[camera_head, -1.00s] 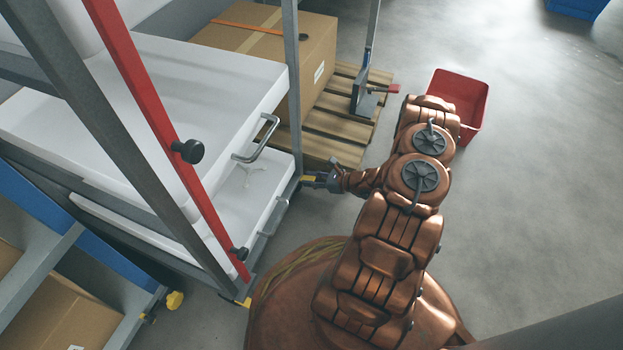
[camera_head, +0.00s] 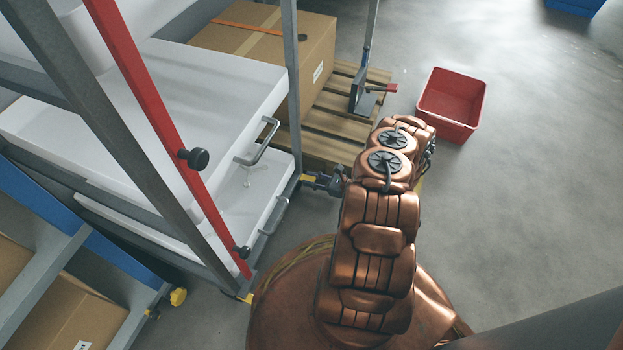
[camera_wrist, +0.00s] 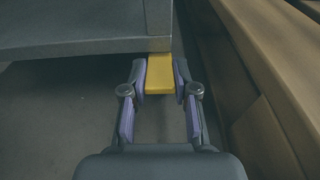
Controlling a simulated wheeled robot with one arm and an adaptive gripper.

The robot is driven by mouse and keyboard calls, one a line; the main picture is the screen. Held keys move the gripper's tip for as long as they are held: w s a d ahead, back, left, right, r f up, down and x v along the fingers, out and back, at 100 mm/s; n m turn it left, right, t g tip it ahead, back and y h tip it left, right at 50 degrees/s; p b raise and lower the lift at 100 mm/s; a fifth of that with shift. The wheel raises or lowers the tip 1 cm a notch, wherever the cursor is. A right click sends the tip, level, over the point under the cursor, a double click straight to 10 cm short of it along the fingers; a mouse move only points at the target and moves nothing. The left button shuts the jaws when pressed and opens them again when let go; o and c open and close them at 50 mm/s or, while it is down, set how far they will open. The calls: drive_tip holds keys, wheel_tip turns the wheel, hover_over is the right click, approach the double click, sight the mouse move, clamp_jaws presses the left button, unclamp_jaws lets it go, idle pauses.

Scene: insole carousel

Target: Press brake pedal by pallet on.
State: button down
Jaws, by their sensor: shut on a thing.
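The brake pedal by the pallet is a flat yellow tab (camera_wrist: 159,75) at the foot of the grey rack post. In the wrist view it sits between my two fingers. My gripper (camera_wrist: 160,82) is shut on it, one finger pad on each side.
The rack's white trays (camera_head: 215,85) with metal handles stand left of my arm. A large cardboard box (camera_head: 290,60) is on the pallet. Another yellow pedal (camera_head: 245,298) is at the rack's nearer corner. A red bin (camera_head: 452,125) stands right; the floor there is clear.

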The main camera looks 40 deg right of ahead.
drive_tip(key=shift+s+a+f+t+y+b, duration=0.1)
drive_tip(key=shift+f+t+y+b, duration=0.7)
drive_tip(key=shift+b, duration=1.05)
drive_tip(key=shift+t+b, duration=0.4)
drive_tip(key=shift+b, duration=0.55)
drive_tip(key=c, duration=0.9)
unclamp_jaws()
drive_tip(key=shift+t, duration=0.3)
drive_tip(key=shift+v, duration=5.95)
